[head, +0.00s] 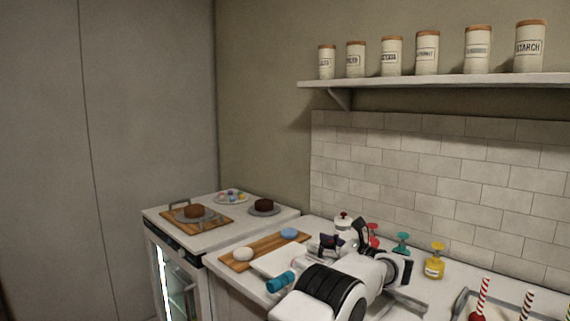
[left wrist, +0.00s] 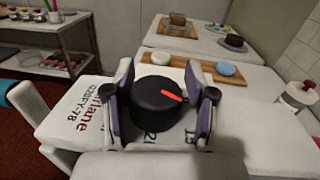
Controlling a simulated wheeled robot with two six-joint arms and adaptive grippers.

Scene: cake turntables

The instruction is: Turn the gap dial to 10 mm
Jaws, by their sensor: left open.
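The gap dial (left wrist: 157,100) is a round black knob with an orange-red pointer mark, on a white machine (left wrist: 75,125) with printed lettering. The mark points toward the right in the left wrist view. Printed numbers around the knob are mostly hidden by my fingers and the knob, so I cannot read the setting. My left gripper (left wrist: 160,84) is open, with one finger on each side of the knob; I cannot tell whether they touch it. In the head view my left gripper (head: 346,240) is over the counter and the dial is hidden. My right gripper is not in view.
Behind the machine a wooden board (head: 263,251) holds a white and a blue round piece. A white lidded pot (left wrist: 297,95) stands to the right. Cakes sit on the far counter (head: 165,227).

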